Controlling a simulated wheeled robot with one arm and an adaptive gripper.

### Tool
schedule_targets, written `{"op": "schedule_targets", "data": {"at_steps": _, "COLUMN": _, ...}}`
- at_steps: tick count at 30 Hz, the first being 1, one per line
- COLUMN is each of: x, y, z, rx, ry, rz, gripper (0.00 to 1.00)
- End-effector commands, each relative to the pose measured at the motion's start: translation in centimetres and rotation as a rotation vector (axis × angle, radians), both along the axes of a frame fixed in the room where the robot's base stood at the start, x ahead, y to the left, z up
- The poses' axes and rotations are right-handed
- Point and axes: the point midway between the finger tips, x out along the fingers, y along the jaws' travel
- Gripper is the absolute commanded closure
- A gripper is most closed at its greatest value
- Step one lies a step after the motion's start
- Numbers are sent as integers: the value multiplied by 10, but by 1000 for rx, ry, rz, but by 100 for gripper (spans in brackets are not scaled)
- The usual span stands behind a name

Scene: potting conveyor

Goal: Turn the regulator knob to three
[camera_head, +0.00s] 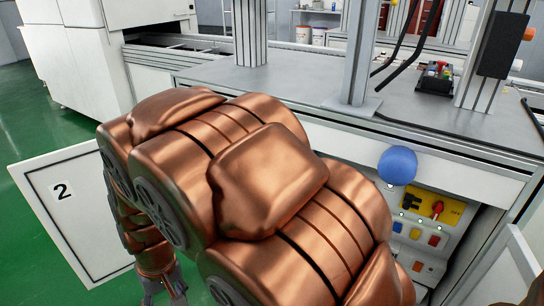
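A control panel (452,226) sits in the open front under the worktop at the right. Its yellow plate (425,203) carries a black knob (411,201) and a red knob (437,209). I cannot tell which is the regulator knob, and no scale numbers are readable. A blue ball-shaped thing (397,165) is just above the panel. My copper arm fills the middle and covers the panel's lower left. My gripper (165,296) hangs at the bottom left, far from the panel. Its grey fingers are cut by the picture edge, so its opening is unclear.
A white door (80,215) marked 2 stands open at the left over green floor. Another white panel edge (500,270) is at the lower right. The grey worktop (290,82) carries metal posts, cables and a black button box (435,78).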

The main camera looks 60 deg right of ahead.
Motion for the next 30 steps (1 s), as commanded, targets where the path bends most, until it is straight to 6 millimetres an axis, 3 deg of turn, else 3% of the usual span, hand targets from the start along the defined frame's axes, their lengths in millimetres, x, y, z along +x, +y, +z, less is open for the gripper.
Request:
{"op": "schedule_targets", "data": {"at_steps": 3, "x": 56, "y": -20, "z": -4, "rx": -15, "ry": -106, "rz": -110, "gripper": 46}}
{"op": "schedule_targets", "data": {"at_steps": 8, "x": 124, "y": -60, "z": -13, "rx": -62, "ry": -249, "rz": -259, "gripper": 46}}
{"op": "schedule_targets", "data": {"at_steps": 15, "x": 202, "y": -148, "z": -23, "rx": -201, "ry": -455, "rz": -477, "gripper": 46}}
{"op": "schedule_targets", "data": {"at_steps": 22, "x": 237, "y": -250, "z": -31, "rx": -403, "ry": -622, "rz": -666, "gripper": 46}}
{"op": "schedule_targets", "data": {"at_steps": 26, "x": 241, "y": -308, "z": -31, "rx": -543, "ry": -704, "rz": -756, "gripper": 46}}
{"op": "schedule_targets", "data": {"at_steps": 30, "x": 230, "y": -366, "z": -31, "rx": -710, "ry": -774, "rz": -839, "gripper": 46}}
